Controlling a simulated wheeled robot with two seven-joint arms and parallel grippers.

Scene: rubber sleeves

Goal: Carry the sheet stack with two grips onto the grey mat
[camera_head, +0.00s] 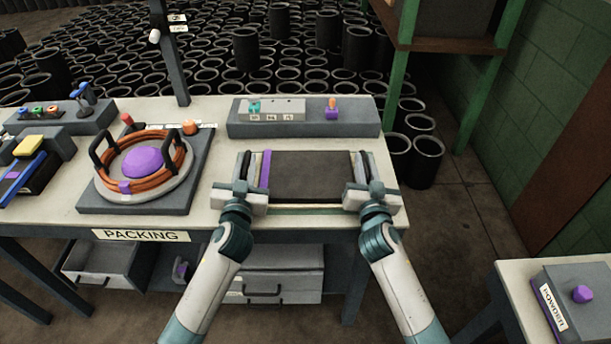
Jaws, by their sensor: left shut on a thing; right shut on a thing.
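The sheet stack (310,176) shows as a flat, dark grey slab at the front right of the packing table, with a purple strip (265,170) along its left side. My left gripper (249,178) is shut on the stack's left edge. My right gripper (362,178) is shut on its right edge. The stack looks level between them. I cannot tell whether it touches the table or is slightly raised. I cannot make out the grey mat as a separate thing; it may be hidden under the stack.
The packing table (205,205) has a grey board (180,205) on the left, carrying an orange and white ring. A grey block (358,125) with small fittings stands behind the stack. A side table (515,290) with a powder box (585,290) is at lower right.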

